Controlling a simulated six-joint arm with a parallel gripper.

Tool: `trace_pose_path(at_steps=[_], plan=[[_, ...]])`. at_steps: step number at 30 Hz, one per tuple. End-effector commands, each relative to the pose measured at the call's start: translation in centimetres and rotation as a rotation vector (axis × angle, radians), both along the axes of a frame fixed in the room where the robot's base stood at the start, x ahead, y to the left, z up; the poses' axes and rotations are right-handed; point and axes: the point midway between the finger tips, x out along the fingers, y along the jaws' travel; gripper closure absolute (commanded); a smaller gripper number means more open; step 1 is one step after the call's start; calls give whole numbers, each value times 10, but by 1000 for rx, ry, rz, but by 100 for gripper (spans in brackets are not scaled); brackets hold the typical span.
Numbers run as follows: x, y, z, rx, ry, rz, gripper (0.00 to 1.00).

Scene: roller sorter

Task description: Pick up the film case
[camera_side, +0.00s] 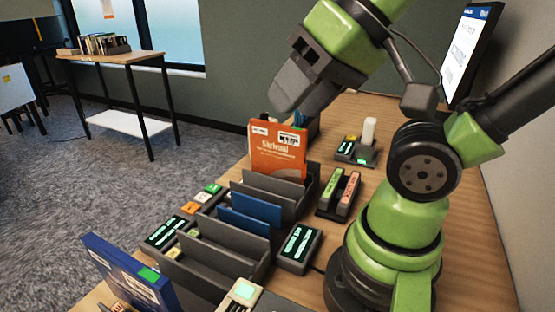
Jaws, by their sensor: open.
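An orange case (277,160) with white lettering and a label stands upright in the far part of the dark slotted sorter (213,262). A blue case (128,277) with a green sticker stands tilted at the lower left, cut off by the frame edge. Another blue item (249,217) sits in a middle slot. I cannot tell for sure which of these is the film case. My gripper (288,103) is open, above and behind the orange case, tilted down to the left. Its fingertips are partly hidden and no held object shows.
A display box (298,248) and a holder with green and red sticks (338,193) stand right of the sorter. A small device with a white cylinder (357,147) is farther back. A monitor (470,52) stands at the back right.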

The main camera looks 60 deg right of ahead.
Motion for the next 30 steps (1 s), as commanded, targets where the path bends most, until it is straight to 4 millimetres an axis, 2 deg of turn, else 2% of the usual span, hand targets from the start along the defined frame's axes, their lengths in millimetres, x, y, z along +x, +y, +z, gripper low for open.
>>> trace_pose_path(at_steps=[22, 26, 30], plan=[[3, -2, 1, 15, 13, -32, 54], [19, -12, 5, 109, 99, -236, 54], [51, -38, 7, 292, 251, -682, 54]])
